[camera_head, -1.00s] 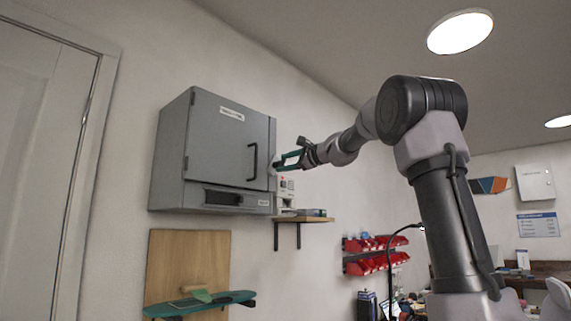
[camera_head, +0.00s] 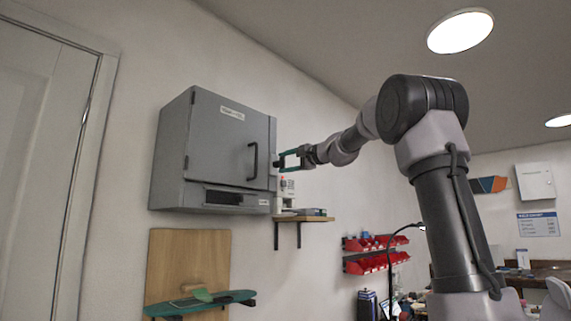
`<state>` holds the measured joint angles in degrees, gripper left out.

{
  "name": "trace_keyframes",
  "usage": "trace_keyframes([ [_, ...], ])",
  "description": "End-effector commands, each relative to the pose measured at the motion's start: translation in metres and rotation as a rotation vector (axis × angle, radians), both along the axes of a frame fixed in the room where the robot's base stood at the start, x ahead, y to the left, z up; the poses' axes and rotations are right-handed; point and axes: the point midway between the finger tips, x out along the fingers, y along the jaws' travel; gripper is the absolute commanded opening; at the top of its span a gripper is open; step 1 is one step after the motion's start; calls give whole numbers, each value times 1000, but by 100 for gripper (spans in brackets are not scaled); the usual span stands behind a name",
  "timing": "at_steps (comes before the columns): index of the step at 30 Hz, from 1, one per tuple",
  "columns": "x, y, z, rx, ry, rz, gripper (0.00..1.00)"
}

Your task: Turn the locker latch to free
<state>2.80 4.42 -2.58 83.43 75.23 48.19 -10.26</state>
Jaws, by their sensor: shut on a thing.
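The grey locker (camera_head: 214,140) hangs on the wall with its door closed and a dark bar handle (camera_head: 253,161) on the door's right part. My gripper (camera_head: 280,161), with teal-edged fingers, is at the locker's right edge. It is shut on a small dark piece there, which I take to be the latch (camera_head: 277,164). The latch is mostly hidden by the fingers and too small to tell which way it is turned.
A small wall shelf (camera_head: 305,219) with items on it sits just below my gripper. A teal skateboard (camera_head: 200,303) rests by a wooden panel (camera_head: 188,262) below the locker. Red bins (camera_head: 376,262) hang further right. A door (camera_head: 40,170) is at the left.

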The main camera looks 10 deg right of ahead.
Motion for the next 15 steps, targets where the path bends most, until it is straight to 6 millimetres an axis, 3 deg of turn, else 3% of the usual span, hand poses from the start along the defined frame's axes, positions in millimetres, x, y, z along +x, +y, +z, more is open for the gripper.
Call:
trace_keyframes([
  [8, 0, 0, -2, -4, 2, 0, 4],
  [9, 0, 0, -2, -3, 3, 0, 68],
  [11, 0, 0, -2, -3, 3, 0, 90],
  [15, 0, 0, -1, -3, 2, 0, 90],
])
